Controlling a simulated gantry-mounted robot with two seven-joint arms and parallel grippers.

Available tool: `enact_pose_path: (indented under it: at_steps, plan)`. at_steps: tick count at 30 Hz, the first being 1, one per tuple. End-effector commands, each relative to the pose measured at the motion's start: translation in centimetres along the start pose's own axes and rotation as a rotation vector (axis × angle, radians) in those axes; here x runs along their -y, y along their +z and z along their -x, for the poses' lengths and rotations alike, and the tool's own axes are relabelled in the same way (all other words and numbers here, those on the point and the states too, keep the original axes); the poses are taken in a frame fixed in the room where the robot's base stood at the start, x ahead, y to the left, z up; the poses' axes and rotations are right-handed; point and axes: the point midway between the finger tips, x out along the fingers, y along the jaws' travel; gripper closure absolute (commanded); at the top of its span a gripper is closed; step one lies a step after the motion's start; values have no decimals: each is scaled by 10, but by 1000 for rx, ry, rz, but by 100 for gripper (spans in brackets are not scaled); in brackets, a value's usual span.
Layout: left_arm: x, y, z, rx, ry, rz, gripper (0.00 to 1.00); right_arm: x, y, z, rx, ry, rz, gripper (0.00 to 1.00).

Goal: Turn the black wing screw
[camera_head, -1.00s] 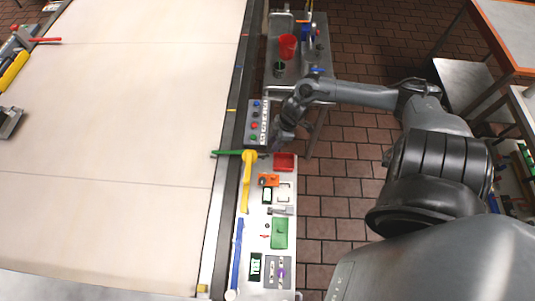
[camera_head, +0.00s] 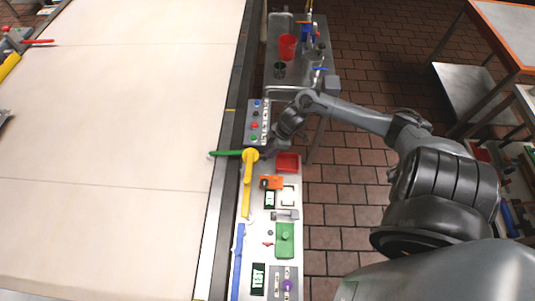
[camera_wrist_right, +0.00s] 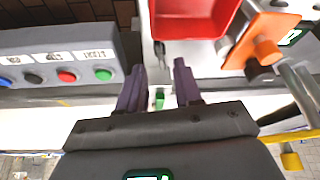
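My right gripper (camera_wrist_right: 158,82) is open, its two purple fingers apart with nothing held between them. In the head view it (camera_head: 268,150) is partly hidden by its own wrist, beside the button box and the red tray. A small black part (camera_wrist_right: 160,50), possibly the black wing screw, stands on the pale panel just beyond the fingertips in the right wrist view; its wings are not clear. Another dark knob (camera_wrist_right: 259,70) sits by the orange fitting (camera_wrist_right: 267,48), to the right of the fingers. I cannot tell for certain which is the wing screw. My left gripper is out of view.
The grey button box (camera_wrist_right: 55,62) lies left of the fingers and the red tray (camera_wrist_right: 190,20) beyond them. A green handle (camera_head: 226,153) and yellow bar (camera_head: 247,185) border the panel. A green block (camera_head: 285,240) is nearer. The wide cream surface (camera_head: 110,130) is clear.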

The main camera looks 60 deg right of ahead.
Motion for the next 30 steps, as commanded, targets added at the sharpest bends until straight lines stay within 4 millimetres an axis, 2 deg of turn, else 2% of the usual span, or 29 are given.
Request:
enact_pose_path:
  at_steps: [3, 7, 20, 27, 30]
  plan:
    - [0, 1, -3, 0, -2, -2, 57, 0, -1, -17, -2, 0, -3, 66]
    - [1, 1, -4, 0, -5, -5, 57, 0, 0, -28, -1, -1, -1, 66]
    - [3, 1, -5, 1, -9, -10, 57, 0, 0, -35, 0, 1, 0, 66]
    - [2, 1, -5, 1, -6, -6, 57, 0, 0, -35, 0, 0, 0, 100]
    - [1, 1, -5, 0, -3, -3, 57, 0, 0, -35, 0, 0, 0, 100]
